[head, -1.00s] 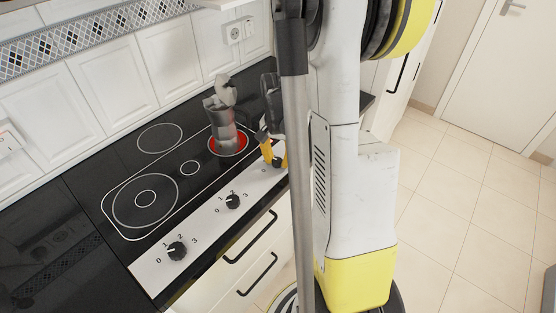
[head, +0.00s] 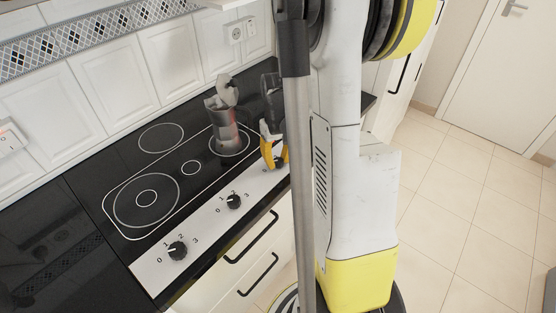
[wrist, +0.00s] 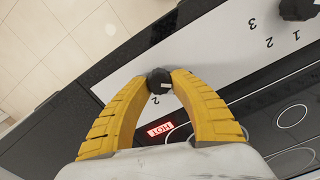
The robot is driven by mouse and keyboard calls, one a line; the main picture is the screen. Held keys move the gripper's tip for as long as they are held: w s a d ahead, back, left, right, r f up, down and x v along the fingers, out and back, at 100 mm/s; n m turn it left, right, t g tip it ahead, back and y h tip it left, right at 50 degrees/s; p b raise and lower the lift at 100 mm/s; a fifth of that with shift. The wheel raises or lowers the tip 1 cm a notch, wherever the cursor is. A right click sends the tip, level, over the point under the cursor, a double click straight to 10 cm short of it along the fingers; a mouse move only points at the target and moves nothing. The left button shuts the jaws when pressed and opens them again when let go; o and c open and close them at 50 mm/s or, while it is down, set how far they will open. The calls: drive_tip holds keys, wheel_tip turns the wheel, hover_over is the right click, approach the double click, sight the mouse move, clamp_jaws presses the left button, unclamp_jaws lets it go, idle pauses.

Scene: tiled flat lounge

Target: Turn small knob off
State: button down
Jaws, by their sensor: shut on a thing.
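The small knob (wrist: 159,82) is black and sits on the white control strip. In the wrist view the yellow fingers of my gripper (wrist: 160,77) are closed on it from both sides. In the head view my gripper (head: 275,163) is at the right end of the strip and hides most of the knob. A red "HOT" sign (wrist: 160,130) is lit on the black glass in the wrist view.
Two more black knobs, the middle one (head: 234,202) and the left one (head: 177,251), are on the strip. The rest of the black hob is clear. Drawers with black handles (head: 250,241) are below. Tiled floor (head: 460,210) is open to the right.

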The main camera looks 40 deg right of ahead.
sight(277, 159)
drive_tip(key=shift+n, duration=0.6)
drive_tip(key=c, duration=1.1)
unclamp_jaws()
wheel_tip(277, 159, up, 12)
